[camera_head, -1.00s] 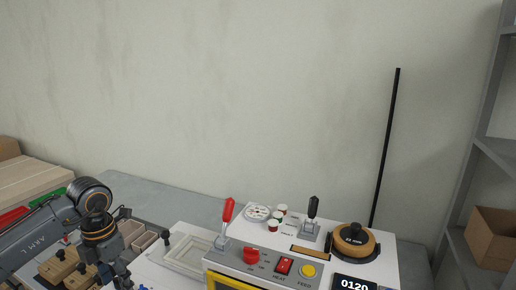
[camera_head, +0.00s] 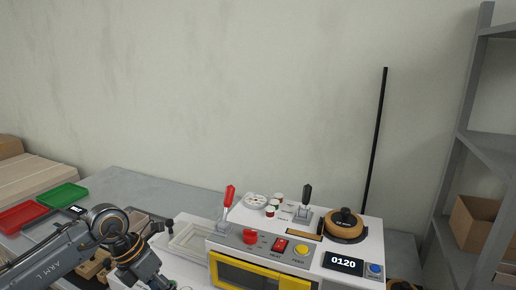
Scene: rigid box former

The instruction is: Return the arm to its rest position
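My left arm comes in from the lower left, and its wrist (camera_head: 130,250) is in front of the left side of the box former. The fingers of my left gripper are cut off or hidden at the bottom edge, so I cannot tell their state. My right arm and gripper are not in view. The box former (camera_head: 225,238) is a white machine with a red lever (camera_head: 228,196), a black lever (camera_head: 305,196), a red knob (camera_head: 250,236), a red switch (camera_head: 280,245), a yellow button (camera_head: 301,250) and a display (camera_head: 343,262) reading 0120.
A green tray (camera_head: 62,195) and a red tray (camera_head: 22,216) lie at the left on the grey table (camera_head: 150,187). A round wooden-topped knob (camera_head: 343,222) sits on the machine. A tall black rod (camera_head: 376,130) stands behind. A shelf with a cardboard box (camera_head: 474,222) is at right.

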